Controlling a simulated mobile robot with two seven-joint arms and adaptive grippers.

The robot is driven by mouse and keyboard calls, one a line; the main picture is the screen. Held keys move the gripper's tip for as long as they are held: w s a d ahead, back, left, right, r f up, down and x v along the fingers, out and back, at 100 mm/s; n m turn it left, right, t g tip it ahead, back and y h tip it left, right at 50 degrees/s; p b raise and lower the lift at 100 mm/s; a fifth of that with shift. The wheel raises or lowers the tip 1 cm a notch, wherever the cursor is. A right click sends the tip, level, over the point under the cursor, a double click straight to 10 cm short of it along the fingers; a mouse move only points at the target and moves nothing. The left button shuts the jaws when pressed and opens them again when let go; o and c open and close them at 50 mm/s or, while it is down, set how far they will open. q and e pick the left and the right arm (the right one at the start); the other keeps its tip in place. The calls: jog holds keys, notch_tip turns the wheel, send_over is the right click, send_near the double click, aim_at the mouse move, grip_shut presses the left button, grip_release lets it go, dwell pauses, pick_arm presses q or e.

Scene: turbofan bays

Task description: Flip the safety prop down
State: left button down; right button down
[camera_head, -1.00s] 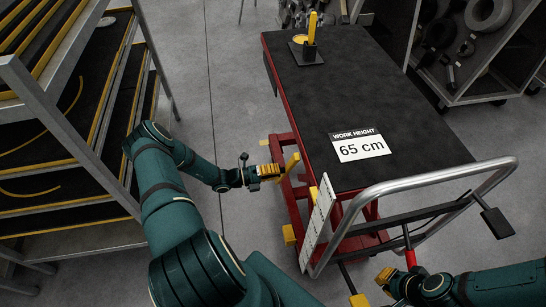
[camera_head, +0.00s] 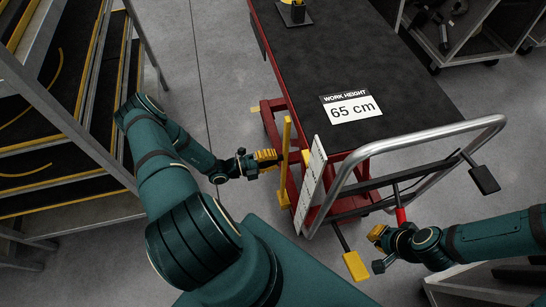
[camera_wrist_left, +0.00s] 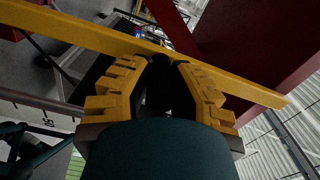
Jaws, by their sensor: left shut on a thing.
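The safety prop is a long yellow bar (camera_head: 286,135) beside the red lift table's left side, standing near upright in the head view. My left gripper (camera_head: 272,157), with yellow ribbed fingers, is shut on it around mid-length. In the left wrist view the prop (camera_wrist_left: 237,84) crosses the picture at the fingertips (camera_wrist_left: 160,62); the exact finger contact is partly hidden. My right gripper (camera_head: 377,233) is by the red-gripped lever (camera_head: 401,216) near the table's handle; its finger opening is unclear.
The lift table (camera_head: 315,65) has a black top with a "65 cm" sign (camera_head: 352,106). Its grey tubular handle (camera_head: 440,131) and a yellow-ended pedal (camera_head: 356,265) are at the near end. A shelf rack (camera_head: 75,125) stands left. Floor between rack and table is clear.

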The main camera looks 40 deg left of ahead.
pick_arm(q)
jog(key=shift+s+d, duration=0.1)
jog(key=shift+d, duration=0.15)
jog(key=c, duration=0.8)
grip_release()
jog(key=shift+a, duration=0.1)
jog(key=shift+s+a, duration=0.15)
jog(key=shift+s, duration=0.05)
jog(key=v, duration=1.1)
jog(key=shift+s+a, duration=0.15)
jog(key=shift+a, duration=0.05)
